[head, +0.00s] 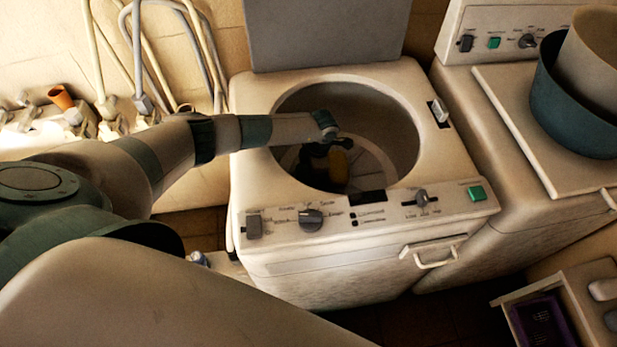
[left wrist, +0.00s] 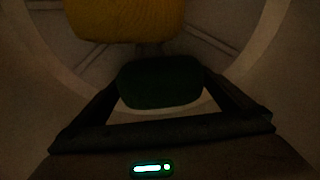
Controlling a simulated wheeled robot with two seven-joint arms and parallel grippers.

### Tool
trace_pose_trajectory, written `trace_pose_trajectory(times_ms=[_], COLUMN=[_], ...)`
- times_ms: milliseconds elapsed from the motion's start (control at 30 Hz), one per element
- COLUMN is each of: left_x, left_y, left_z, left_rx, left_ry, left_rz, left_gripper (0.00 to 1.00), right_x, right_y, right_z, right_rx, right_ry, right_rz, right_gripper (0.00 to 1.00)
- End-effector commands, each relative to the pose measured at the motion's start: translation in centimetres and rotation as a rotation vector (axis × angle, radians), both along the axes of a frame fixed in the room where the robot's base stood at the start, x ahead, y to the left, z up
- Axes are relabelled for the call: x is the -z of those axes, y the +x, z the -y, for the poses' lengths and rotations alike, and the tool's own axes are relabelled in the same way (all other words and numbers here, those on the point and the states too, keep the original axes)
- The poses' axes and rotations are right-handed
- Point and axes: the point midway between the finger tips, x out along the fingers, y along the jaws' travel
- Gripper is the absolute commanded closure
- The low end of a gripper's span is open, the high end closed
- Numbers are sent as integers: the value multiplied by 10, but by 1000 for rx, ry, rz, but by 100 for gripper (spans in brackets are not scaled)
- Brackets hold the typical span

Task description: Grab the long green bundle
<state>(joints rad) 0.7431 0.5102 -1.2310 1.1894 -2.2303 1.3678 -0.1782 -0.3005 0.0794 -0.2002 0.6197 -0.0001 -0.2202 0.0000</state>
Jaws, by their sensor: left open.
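A dark green bundle (left wrist: 160,84) lies in the dim drum of the top-loading washer (head: 262,262). In the left wrist view it sits between the fingers of my left gripper (left wrist: 158,92). The fingers are spread at its two sides, and I cannot tell whether they touch it. A yellow bundle (left wrist: 126,18) lies just beyond the green one, and it also shows in the head view (head: 340,163). In the head view my left gripper (head: 316,160) reaches down through the round opening. The green bundle is hard to make out there. My right gripper is not in view.
The washer's raised lid (head: 325,35) stands behind the opening, and the drum wall (head: 392,125) surrounds my gripper. A second machine (head: 515,125) on the right carries a blue tub (head: 565,110). An open drawer (head: 570,310) is at lower right. Taps and hoses (head: 145,60) line the left wall.

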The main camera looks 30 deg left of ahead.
Motion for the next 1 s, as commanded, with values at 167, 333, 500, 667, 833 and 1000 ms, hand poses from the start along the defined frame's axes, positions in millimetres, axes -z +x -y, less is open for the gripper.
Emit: trace_pose_trajectory(times_ms=[167,333,500,667,833,1000], left_x=[2,2,2,2,1,0], left_y=[0,0,0,0,1,1], left_z=[0,0,0,0,0,0], left_rx=[0,0,0,0,0,0], left_ry=[-1,-1,-1,-1,0,-1], left_rz=[1,1,1,1,1,2], left_gripper=[0,0,0,34,34,34], right_x=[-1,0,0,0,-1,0], right_y=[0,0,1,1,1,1], right_z=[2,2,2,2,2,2], right_rx=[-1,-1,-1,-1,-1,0], right_ry=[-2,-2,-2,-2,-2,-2], right_rz=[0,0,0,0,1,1], right_gripper=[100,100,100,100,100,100])
